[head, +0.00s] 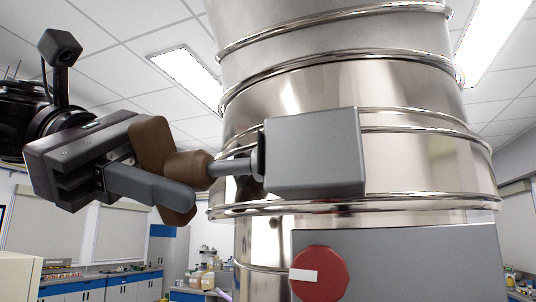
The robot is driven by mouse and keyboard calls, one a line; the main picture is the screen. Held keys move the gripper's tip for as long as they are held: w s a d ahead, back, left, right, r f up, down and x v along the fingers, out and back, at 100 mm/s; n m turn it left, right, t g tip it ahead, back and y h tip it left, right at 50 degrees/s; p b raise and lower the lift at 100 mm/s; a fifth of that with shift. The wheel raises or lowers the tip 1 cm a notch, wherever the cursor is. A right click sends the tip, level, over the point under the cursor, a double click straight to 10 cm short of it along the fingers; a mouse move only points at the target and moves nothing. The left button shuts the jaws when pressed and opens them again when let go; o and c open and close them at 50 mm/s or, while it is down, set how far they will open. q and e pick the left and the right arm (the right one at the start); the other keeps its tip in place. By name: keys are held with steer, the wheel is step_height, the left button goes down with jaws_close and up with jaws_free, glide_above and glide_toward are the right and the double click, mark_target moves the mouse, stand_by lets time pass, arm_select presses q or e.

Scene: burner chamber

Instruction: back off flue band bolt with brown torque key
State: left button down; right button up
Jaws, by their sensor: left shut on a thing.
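The brown torque key (190,165) has a brown handle and a grey shaft (232,167) that points right. My left gripper (165,168) is shut on the key's handle, with one finger along its near side. The shaft's far end meets a dark round piece at the left side of a grey box (313,155) on the flue. That dark piece is likely the bolt head, mostly hidden, and I cannot tell whether the key is fully seated on it. The shiny metal flue (300,90) with raised bands (430,206) rises behind the box. My right gripper is not in view.
A red round knob (319,274) with a white mark sits on a grey panel (430,260) below the box. Lab benches with blue cabinets (75,290) stand far back at the left. The space left of the flue is open.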

arm_select(q)
steer(key=shift+r+n, duration=0.2)
steer(key=shift+n, duration=0.1)
steer(key=shift+s+f+n+g+y, duration=0.1)
steer(key=shift+n+g+y, duration=0.4)
steer(key=shift+n+g, duration=0.15)
steer(key=shift+f+n+g, duration=0.1)
steer(key=shift+n+g, duration=0.15)
steer(key=shift+n, duration=0.3)
